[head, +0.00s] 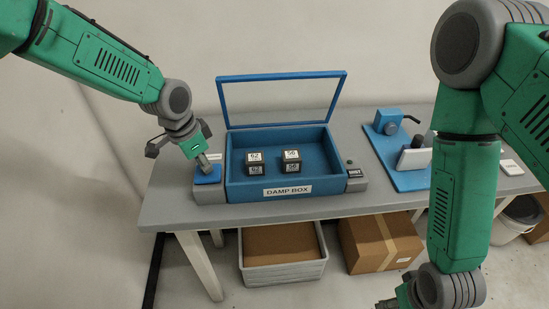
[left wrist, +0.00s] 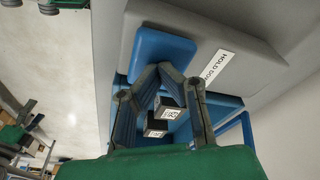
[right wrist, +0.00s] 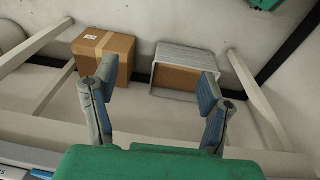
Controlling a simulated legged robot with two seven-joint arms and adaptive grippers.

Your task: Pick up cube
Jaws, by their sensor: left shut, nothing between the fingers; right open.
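Two dark cubes with white number labels sit inside the blue damp box on the bench: the left cube (head: 255,163) reads 62 and the right cube (head: 291,161) seems to read 56. Both also show in the left wrist view, beyond my fingers. The damp box (head: 237,186) has its blue-framed lid (head: 283,76) raised. My left gripper (head: 205,166) is shut and empty, its tips at the blue pad (head: 208,177) left of the box. Whether they touch it is unclear. My right gripper (right wrist: 157,76) is open and empty, low in front of the bench.
A label reading "HOLD DO..." (left wrist: 217,68) lies beside the blue pad. A blue fixture (head: 402,179) stands on the bench's right side. Below the bench are a grey bin (head: 284,272) and a taped cardboard box (head: 378,243). Bench legs show near my right gripper.

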